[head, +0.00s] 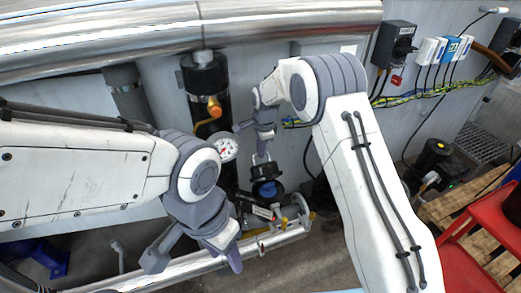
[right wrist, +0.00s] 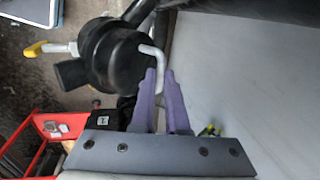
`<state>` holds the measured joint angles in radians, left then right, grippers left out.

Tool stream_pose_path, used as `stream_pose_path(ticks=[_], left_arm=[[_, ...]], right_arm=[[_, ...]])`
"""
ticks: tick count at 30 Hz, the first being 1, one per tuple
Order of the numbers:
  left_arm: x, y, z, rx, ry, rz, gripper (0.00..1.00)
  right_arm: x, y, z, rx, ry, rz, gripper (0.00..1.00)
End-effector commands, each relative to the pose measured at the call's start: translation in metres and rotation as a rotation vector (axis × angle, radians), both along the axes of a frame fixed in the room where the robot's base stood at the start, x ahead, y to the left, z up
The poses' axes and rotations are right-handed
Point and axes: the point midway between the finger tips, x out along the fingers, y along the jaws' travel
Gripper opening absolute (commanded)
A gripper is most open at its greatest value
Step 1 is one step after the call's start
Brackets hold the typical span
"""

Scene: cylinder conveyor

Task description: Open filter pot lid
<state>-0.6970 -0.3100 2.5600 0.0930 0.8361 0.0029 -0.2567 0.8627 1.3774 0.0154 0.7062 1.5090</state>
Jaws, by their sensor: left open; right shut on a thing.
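The filter pot (head: 268,190) is a dark cylinder with a blue band, low in the middle of the head view, below my right gripper. My right gripper (head: 262,158) is above it. In the right wrist view its purple fingers (right wrist: 162,80) are closed around a bent silver rod handle (right wrist: 150,50). The rod comes out of a black round body (right wrist: 112,52), which looks like the pot with its lid. Whether the lid is raised cannot be told. My left gripper (head: 196,262) is open and empty, to the left of the pot.
A pressure gauge (head: 224,148) and a black cylinder with an orange valve (head: 208,85) stand behind, left of my right gripper. A metal pipe (head: 280,240) runs below the pot. A red chair (head: 465,262) is at the right. A yellow-tipped lever (right wrist: 38,48) shows in the right wrist view.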

Motion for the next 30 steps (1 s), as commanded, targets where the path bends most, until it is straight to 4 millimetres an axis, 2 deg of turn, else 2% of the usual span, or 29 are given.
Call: stream_pose_path(ticks=[1,2,3,14,17,24,30], left_arm=[[0.000,0.000,0.000,0.000,0.000,0.000,0.50],[0.000,0.000,0.000,0.000,0.000,0.000,0.50],[0.000,0.000,0.000,0.000,0.000,0.000,0.50],[0.000,0.000,-0.003,0.000,0.000,0.000,0.50],[0.000,0.000,-0.009,0.000,0.000,0.000,0.50],[0.000,0.000,-0.024,0.000,0.000,-0.001,0.50],[0.000,0.000,-0.030,0.000,0.000,-0.002,0.50]], right_arm=[[0.001,0.001,0.001,0.001,-0.005,0.002,0.24],[0.001,0.001,0.001,0.001,-0.004,0.002,0.35],[0.001,0.001,0.001,0.001,-0.004,0.002,0.42],[0.000,0.000,0.006,0.002,-0.005,0.000,0.42],[-0.002,-0.001,0.019,0.002,-0.008,0.000,0.42],[-0.011,-0.004,0.067,0.002,-0.008,0.001,0.42],[-0.017,-0.005,0.095,0.002,-0.006,0.001,0.42]])
